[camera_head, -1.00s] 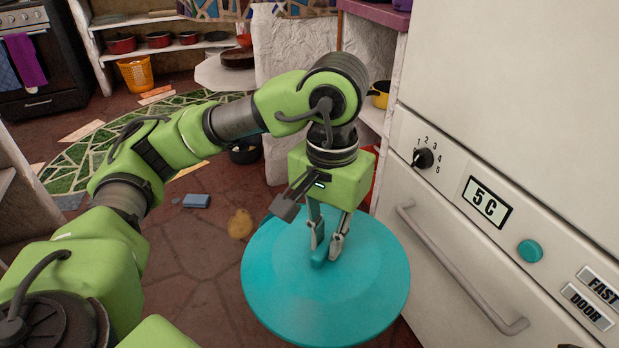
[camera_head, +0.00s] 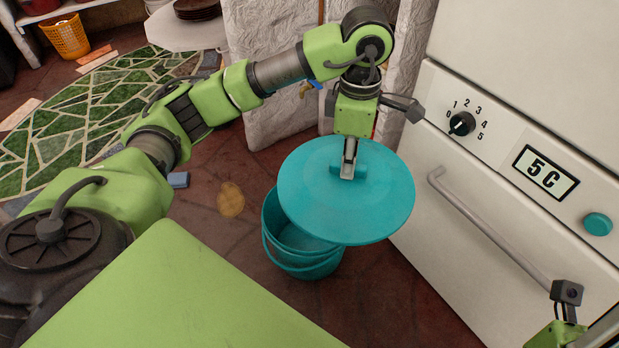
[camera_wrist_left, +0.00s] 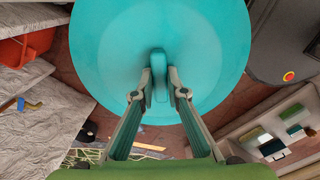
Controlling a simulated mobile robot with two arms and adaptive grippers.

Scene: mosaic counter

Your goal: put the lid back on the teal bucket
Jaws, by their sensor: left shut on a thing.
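The round teal lid (camera_head: 350,218) hangs from my left gripper (camera_head: 348,160), which is shut on the lid's raised handle. The wrist view shows both fingers on either side of the handle (camera_wrist_left: 158,90), with the lid (camera_wrist_left: 205,45) filling the upper middle. The teal bucket (camera_head: 305,268) stands on the floor, open at the top. The lid is above it and off to its right, hiding much of its opening; the bucket's left side and inside show. Only part of my right wrist and gripper body (camera_head: 555,335) shows at the bottom right; its fingers are out of view.
A white appliance (camera_head: 450,260) with a dial, a "5 C" display and a bar handle stands close on the right. A rough pale wall (camera_head: 270,75) is behind.

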